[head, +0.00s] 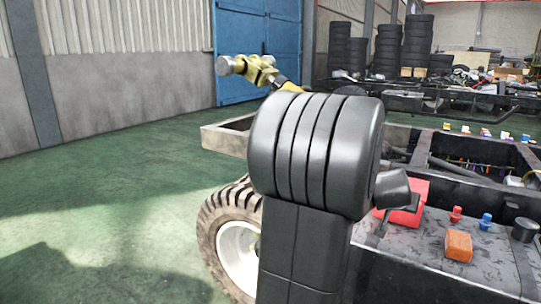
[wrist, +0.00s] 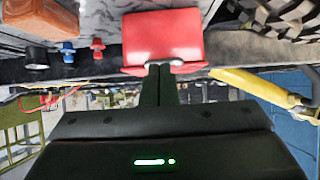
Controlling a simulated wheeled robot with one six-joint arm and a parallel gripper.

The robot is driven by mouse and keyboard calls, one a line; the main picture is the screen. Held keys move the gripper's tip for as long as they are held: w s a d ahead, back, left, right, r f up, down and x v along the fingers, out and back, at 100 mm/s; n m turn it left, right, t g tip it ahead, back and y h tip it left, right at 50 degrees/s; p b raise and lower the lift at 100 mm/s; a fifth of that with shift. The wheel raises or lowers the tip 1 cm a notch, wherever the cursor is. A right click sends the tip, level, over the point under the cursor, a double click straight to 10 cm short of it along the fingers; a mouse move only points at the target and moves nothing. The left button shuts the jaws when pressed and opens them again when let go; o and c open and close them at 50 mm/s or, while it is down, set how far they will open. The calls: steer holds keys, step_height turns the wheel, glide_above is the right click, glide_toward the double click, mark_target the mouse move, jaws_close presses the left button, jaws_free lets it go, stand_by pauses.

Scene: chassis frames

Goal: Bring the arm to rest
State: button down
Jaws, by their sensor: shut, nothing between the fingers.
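My arm stands large and dark in the middle of the head view, its rounded joint hiding part of the chassis behind it. My gripper (wrist: 160,68) shows in the wrist view with its two dark fingers together and nothing between them. A red box-like object (wrist: 163,35) lies just beyond the fingertips in that picture; I cannot tell whether they touch it. The red object (head: 410,205) also shows in the head view, partly hidden by my arm. The gripper's fingers cannot be made out in the head view.
An orange block (head: 458,246), a red knobbed piece (head: 455,214) and a blue one (head: 486,222) sit on the chassis deck. A yellow fitting with a metal end (head: 250,68) sticks up behind my arm. A wheel (head: 232,245) stands below. Green floor at left is clear.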

steer(key=w+d, duration=0.1)
steer(key=w+d+b, duration=0.1)
steer(key=w, duration=0.1)
steer(key=shift+w+d+f, duration=0.1)
steer(key=shift+w+f, duration=0.05)
steer(key=shift+f, duration=0.2)
